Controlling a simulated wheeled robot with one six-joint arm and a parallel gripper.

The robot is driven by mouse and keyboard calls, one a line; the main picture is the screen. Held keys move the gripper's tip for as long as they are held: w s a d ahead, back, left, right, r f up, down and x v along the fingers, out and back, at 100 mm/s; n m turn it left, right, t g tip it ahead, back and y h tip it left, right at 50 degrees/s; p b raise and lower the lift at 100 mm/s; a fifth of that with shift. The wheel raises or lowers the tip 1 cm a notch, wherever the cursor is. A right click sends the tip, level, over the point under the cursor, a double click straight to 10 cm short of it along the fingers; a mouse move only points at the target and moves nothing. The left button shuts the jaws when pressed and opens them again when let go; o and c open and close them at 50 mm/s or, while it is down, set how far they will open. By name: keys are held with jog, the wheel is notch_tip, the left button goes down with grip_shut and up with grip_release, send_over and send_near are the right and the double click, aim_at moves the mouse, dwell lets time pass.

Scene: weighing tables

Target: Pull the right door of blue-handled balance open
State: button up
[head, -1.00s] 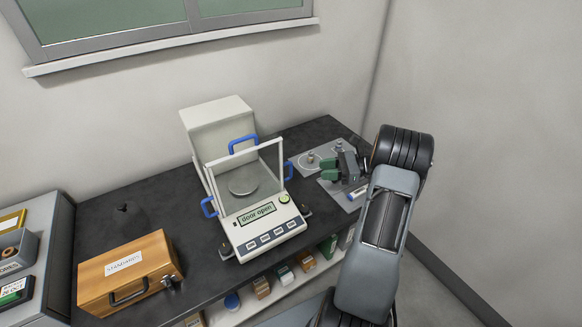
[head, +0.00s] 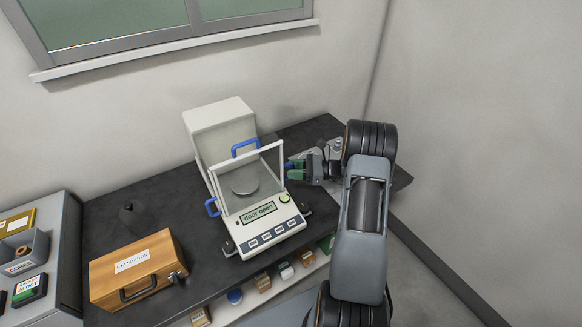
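The balance (head: 262,232) stands on the dark table, with a glass draft shield around a round silver pan (head: 244,187). Its display (head: 258,213) reads "door open". Blue handles show on its top (head: 244,147) and left side (head: 211,207). My gripper (head: 293,169) is at the right side of the shield, its green fingertips beside the right door. The right blue handle is hidden at the fingers. Whether they are closed on it, or touch it, I cannot tell. The right door is seen nearly edge-on.
A wooden "STANDARDS" case (head: 135,268) and a small dark weight-like object (head: 133,214) stand left of the balance. A grey organizer (head: 62,262) is at the far left. Behind my gripper lies a grey mat, mostly covered. Small boxes sit on a shelf below. A wall bounds the back.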

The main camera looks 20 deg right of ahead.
jog(key=shift+w+a, duration=0.25)
jog(key=shift+a, duration=0.25)
jog(key=shift+c, duration=0.2)
grip_shut()
